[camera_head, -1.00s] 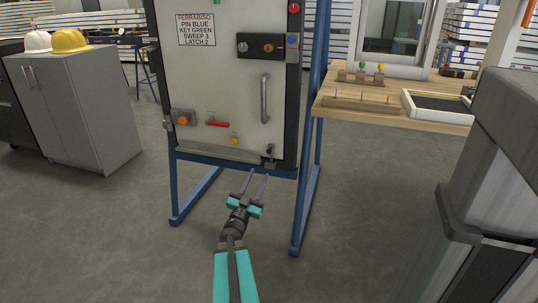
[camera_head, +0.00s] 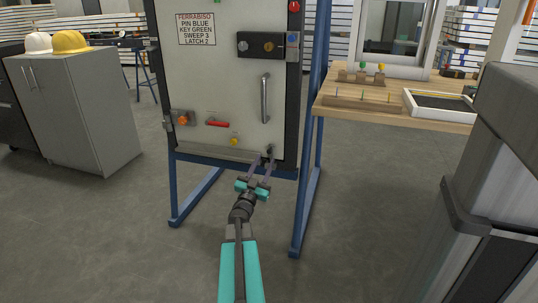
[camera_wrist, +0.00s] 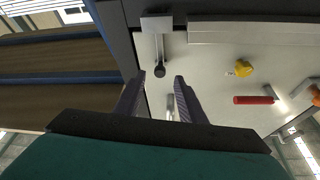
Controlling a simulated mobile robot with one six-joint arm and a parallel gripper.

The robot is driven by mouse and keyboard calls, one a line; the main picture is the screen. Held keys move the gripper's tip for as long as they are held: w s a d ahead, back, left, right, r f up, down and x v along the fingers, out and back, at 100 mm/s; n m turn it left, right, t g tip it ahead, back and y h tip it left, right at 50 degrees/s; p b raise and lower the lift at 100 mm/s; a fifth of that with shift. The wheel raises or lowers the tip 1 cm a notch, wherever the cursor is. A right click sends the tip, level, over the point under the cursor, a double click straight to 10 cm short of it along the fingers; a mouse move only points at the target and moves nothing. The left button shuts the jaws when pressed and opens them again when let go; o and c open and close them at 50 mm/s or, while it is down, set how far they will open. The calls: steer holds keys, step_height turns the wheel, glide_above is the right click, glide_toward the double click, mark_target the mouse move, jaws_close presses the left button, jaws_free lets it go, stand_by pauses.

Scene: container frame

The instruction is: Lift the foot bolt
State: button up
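The foot bolt (camera_head: 269,151) is a small metal fitting with a dark knob at the lower right corner of the pale door panel (camera_head: 215,95). In the wrist view, the foot bolt (camera_wrist: 160,49) hangs as a grey stem ending in a round black knob. My gripper (camera_head: 266,161) is at the bolt, partly covering it in the head view. In the wrist view my gripper (camera_wrist: 158,79) is open, with the knob between and slightly beyond its two fingertips. No finger clearly touches the knob.
A red handle (camera_head: 217,123), a yellow knob (camera_head: 234,141) and an orange knob (camera_head: 183,120) are on the panel left of the bolt. A vertical grab handle (camera_head: 265,98) is above it. Blue frame legs (camera_head: 305,210) flank the panel. A wooden table (camera_head: 400,112) stands at right.

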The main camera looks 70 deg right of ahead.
mark_target(269, 152)
steer(key=shift+b+x, duration=0.85)
steer(key=shift+x, duration=2.35)
jaws_close()
